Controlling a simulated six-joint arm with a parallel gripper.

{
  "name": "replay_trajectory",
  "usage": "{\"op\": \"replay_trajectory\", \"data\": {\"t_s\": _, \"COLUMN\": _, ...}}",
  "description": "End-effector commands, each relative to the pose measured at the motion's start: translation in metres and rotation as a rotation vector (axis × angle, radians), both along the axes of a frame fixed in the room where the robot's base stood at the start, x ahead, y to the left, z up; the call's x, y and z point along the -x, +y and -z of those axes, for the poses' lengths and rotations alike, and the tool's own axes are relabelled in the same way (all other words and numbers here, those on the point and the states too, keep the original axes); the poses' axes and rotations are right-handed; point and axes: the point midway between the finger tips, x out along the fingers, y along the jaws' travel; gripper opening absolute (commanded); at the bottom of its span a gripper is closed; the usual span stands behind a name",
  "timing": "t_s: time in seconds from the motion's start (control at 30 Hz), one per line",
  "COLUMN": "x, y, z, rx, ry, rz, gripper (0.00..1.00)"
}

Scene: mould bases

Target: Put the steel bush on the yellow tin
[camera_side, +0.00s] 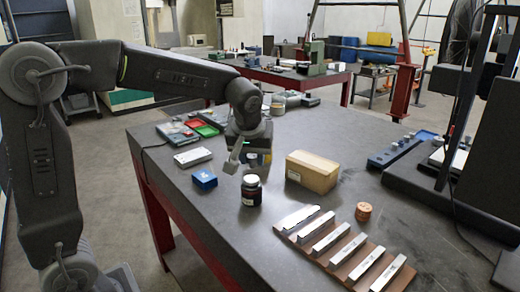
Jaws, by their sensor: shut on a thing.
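My gripper (237,152) hangs over the middle of the dark bench, above and behind a dark jar. Its jaws are shut on a small grey thing that I take to be the steel bush; the fingers mostly hide it. A partly hidden thing with a yellowish patch (264,159) stands just behind and right of the fingers. It may be the yellow tin, but my gripper covers much of it. I cannot tell whether the held thing touches it.
A dark jar (251,190), a blue box (204,180) and a cardboard box (312,172) stand close around my gripper. A brown board (336,268) with several steel bars and an orange round piece (363,211) lie at front right. The bench's front left is clear.

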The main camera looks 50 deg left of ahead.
Motion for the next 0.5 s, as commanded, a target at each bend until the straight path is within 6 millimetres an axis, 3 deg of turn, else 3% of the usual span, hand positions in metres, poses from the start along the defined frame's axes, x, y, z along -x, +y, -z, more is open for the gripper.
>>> {"op": "replay_trajectory", "data": {"t_s": 0.03, "x": -0.017, "y": 0.025, "z": -0.008, "rx": 0.000, "ry": -0.003, "rz": -0.009, "gripper": 0.05}}
{"op": "replay_trajectory", "data": {"t_s": 0.2, "x": -0.053, "y": 0.103, "z": -0.031, "rx": 0.000, "ry": -0.001, "rz": 0.021, "gripper": 0.05}}
{"op": "replay_trajectory", "data": {"t_s": 0.4, "x": -0.071, "y": 0.196, "z": -0.054, "rx": 0.001, "ry": -0.001, "rz": 0.069, "gripper": 0.05}}
{"op": "replay_trajectory", "data": {"t_s": 0.5, "x": -0.071, "y": 0.231, "z": -0.062, "rx": -0.001, "ry": 0.000, "rz": 0.093, "gripper": 0.05}}
